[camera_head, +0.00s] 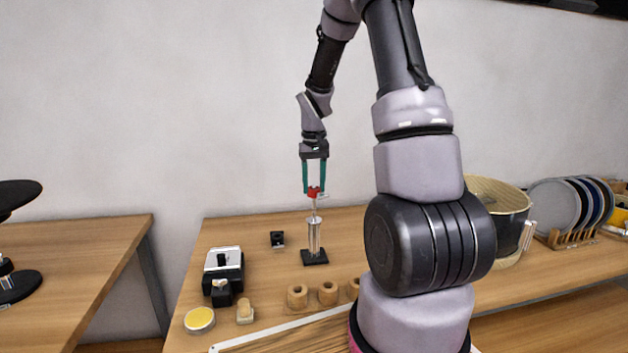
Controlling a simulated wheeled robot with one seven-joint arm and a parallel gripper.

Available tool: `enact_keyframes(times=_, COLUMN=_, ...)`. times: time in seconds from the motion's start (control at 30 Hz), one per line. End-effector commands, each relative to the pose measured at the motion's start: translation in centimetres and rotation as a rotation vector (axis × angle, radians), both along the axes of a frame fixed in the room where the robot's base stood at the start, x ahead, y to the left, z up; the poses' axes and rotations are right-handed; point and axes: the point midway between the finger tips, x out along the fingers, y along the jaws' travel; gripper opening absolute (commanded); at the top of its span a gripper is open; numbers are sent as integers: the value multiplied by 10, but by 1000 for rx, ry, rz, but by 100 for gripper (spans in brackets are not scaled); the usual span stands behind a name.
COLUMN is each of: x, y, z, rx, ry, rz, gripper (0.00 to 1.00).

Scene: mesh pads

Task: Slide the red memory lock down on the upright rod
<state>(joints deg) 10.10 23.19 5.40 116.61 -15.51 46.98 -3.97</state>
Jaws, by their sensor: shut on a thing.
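The red memory lock (314,192) is near the top of a thin upright rod (314,206). The rod rises from a shiny metal cylinder (314,235) on a black square base (314,257), which stands on the wooden table. My gripper (314,188) points straight down with its two green fingers shut on the red lock, one on each side. A small pale part sticks out to the right of the lock. The lock is well above the metal cylinder. Whether the lock touches the rod is too small to tell.
A black and silver device (223,268), a small black block (277,239), a yellow-topped round tin (199,320) and wooden rings (297,296) lie around the stand. A large pot (512,225) and a plate rack (572,238) stand right, beyond my arm. Bare table surrounds the black base.

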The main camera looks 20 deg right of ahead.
Motion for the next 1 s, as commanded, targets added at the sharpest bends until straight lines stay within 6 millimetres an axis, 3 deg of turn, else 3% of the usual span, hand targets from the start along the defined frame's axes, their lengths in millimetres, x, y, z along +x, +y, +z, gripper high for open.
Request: enact_keyframes(times=1.0, x=0, y=0, z=-51, rx=0, ry=0, rz=-1, gripper=0)
